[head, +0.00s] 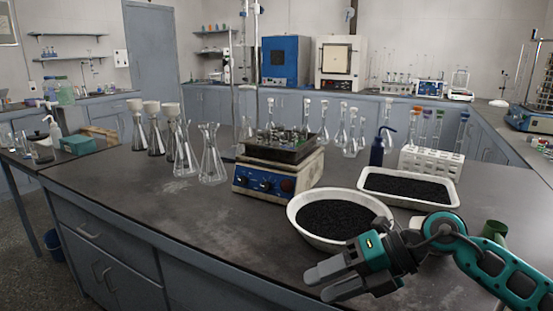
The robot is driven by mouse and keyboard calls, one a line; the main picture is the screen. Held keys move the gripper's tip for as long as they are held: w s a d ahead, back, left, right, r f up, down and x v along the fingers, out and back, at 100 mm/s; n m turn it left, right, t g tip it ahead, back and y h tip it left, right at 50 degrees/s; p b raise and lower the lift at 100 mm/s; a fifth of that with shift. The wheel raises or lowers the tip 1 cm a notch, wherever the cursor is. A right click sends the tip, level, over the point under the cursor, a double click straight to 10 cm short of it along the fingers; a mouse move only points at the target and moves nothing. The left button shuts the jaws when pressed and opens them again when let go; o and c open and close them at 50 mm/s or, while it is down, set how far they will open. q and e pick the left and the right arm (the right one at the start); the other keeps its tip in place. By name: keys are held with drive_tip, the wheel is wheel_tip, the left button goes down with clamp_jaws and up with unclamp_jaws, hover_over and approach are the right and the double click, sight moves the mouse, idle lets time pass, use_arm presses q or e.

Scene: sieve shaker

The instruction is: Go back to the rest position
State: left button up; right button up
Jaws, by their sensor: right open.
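My right gripper (328,280) comes in from the lower right on a teal and black arm. Its grey fingers are apart and nothing shows between them. It is in front of a round white bowl (296,222) filled with black grains, and it overlaps the bowl's near right rim in the picture. I cannot tell whether it touches the bowl or the bench. My left gripper is not in view. The shaker (276,180), a cream box with a blue front panel and knobs, stands on the bench behind the bowl.
A white rectangular tray (445,199) of black grains lies behind the bowl. A white tube rack (431,163) and a dark blue wash bottle (377,150) stand beyond it. Several glass flasks (212,165) stand left of the shaker. The bench's front left (175,215) is clear.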

drive_tip(key=s+a+m+t+y+b, duration=0.2)
drive_tip(key=s+a+m+t+y, duration=0.1)
drive_tip(key=a+m+y, duration=0.35)
drive_tip(key=d+f+m+t+h+b, duration=0.1)
drive_tip(key=d+f+m+t+h, duration=0.45)
drive_tip(key=m, duration=0.45)
drive_tip(key=d+f+m+t+h+b, duration=0.25)
drive_tip(key=f+m+t+h, duration=0.25)
drive_tip(key=f+m+t, duration=0.45)
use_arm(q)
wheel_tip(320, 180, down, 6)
use_arm(e)
drive_tip(key=s+d+f+m+g+h, duration=0.4)
drive_tip(key=s+f+m+g, duration=0.5)
drive_tip(key=f, duration=0.5)
use_arm(q)
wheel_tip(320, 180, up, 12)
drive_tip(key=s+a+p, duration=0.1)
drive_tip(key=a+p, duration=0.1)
drive_tip(key=p, duration=1.3)
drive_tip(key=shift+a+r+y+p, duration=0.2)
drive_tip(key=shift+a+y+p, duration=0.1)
drive_tip(key=shift+p, duration=0.05)
use_arm(e)
drive_tip(key=s+d+r+n+h, duration=0.1)
drive_tip(key=s+d+r, duration=0.2)
drive_tip(key=r, duration=0.9)
drive_tip(key=shift+t, duration=0.3)
